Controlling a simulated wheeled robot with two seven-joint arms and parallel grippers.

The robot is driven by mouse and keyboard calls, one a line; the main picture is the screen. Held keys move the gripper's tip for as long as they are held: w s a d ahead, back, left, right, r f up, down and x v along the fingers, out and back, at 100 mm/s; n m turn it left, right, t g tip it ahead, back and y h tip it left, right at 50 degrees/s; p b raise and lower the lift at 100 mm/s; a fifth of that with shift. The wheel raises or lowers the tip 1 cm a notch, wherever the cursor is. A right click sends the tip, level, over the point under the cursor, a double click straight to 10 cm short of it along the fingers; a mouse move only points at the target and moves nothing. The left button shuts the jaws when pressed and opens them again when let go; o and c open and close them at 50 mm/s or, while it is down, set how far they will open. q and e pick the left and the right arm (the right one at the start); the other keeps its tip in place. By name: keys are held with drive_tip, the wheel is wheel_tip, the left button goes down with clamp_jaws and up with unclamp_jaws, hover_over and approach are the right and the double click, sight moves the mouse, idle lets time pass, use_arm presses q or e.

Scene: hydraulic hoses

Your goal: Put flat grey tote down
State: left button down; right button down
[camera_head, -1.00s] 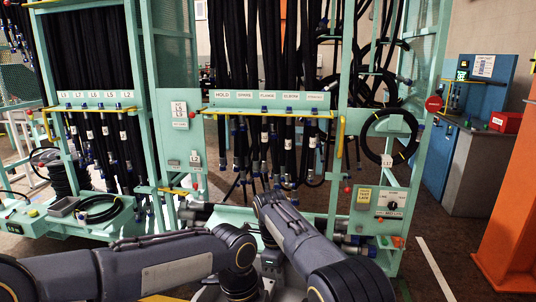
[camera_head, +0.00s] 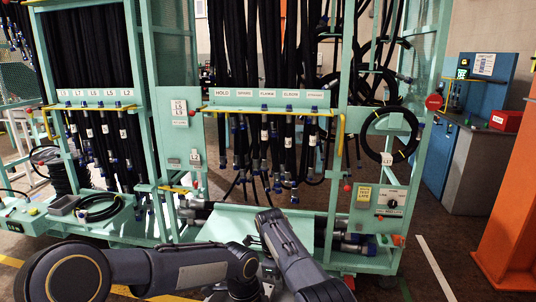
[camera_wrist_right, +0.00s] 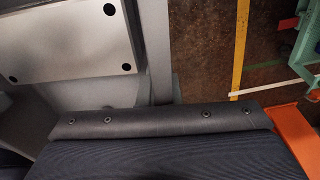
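A small flat grey tote (camera_head: 66,211) sits on the mint bench at the left in the head view, beside a coiled black hose. I see no tote in either hand. My right arm reaches in from the bottom, and its far end with the right gripper (camera_head: 267,217) is in front of the mint shelf. Its fingers are too dark and small to read. My left arm comes in from the left and bends down near the bottom middle, and its gripper is hidden. The right wrist view shows dark grey riveted surfaces and floor, with no fingertips.
A mint hose rack (camera_head: 270,110) stands ahead with several hanging black hoses. Its low shelf (camera_head: 225,224) has a bare area. A blue cabinet (camera_head: 440,165) with a red box (camera_head: 505,121) and an orange post (camera_head: 510,220) stand right. Floor between rack and post is open.

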use_arm(q)
drive_tip(key=shift+w+f, duration=0.4)
use_arm(e)
drive_tip(key=shift+w+f, duration=0.25)
drive_tip(key=shift+f, duration=0.2)
use_arm(q)
drive_tip(key=shift+r, duration=0.1)
use_arm(e)
drive_tip(key=shift+s+r, duration=0.1)
drive_tip(key=shift+r, duration=0.05)
